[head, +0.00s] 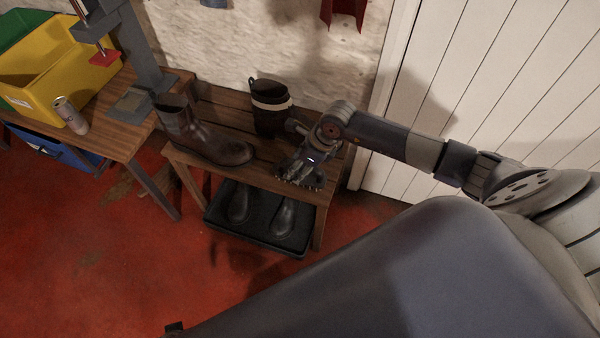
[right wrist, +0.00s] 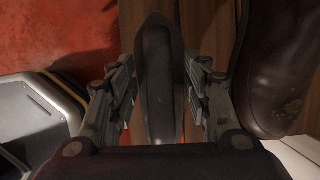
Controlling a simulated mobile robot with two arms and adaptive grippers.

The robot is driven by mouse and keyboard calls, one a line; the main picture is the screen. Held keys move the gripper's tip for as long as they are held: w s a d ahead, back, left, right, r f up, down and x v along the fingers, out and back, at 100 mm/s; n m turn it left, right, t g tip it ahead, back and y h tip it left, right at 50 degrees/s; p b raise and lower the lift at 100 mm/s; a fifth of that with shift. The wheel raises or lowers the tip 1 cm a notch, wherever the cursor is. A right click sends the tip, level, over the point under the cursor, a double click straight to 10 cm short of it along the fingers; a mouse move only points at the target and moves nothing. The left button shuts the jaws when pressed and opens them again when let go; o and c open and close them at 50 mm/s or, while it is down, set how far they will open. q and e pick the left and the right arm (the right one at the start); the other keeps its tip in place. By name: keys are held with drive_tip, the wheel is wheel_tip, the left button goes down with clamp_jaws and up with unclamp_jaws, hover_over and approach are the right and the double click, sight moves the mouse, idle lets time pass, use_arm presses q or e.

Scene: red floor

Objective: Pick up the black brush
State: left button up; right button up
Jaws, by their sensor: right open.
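The black brush (right wrist: 158,85) shows in the right wrist view as a long dark rounded shape lying over the wooden slats. It lies between the two fingers of my right gripper (right wrist: 160,95). The fingers are open, one on each side, with narrow gaps to the brush. In the head view my right gripper (head: 304,168) is low at the right front of the wooden bench (head: 225,168), and it mostly hides the brush there. My left gripper is not in view.
A brown boot (head: 205,140) and a dark boot with a pale band (head: 270,108) stand on the bench. A black tray (head: 260,237) with boots is below. A table (head: 115,140) with a yellow bin (head: 50,75) and a can (head: 70,115) is at left.

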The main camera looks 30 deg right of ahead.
drive_tip(key=shift+c, duration=0.2)
clamp_jaws()
drive_tip(key=shift+r, duration=0.15)
